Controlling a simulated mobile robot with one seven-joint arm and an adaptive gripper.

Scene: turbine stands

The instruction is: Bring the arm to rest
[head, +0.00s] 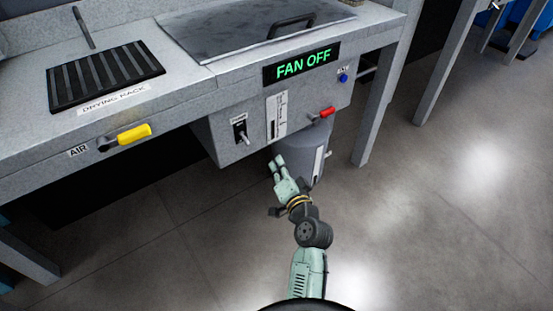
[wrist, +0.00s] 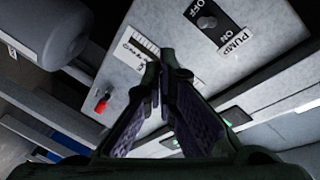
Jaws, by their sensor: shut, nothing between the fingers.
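My gripper (head: 280,167) is in front of the bench's control panel in the head view, beside the grey cylinder under the bench. My arm reaches up to it from the bottom of the picture. In the wrist view the gripper (wrist: 161,72) is shut, its two fingers meeting at the tips with nothing between them. The control panel (wrist: 180,32) lies beyond the fingertips. I cannot tell exactly how far the fingers are from it, but no contact shows.
The grey bench carries a drying rack (head: 105,75), a yellow air handle (head: 125,137), a pump switch (head: 241,133), a red handle (head: 322,114), a blue button (head: 343,78) and a "FAN OFF" display (head: 301,64). The grey cylinder (head: 306,157) stands below. The floor (head: 420,235) at right is clear.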

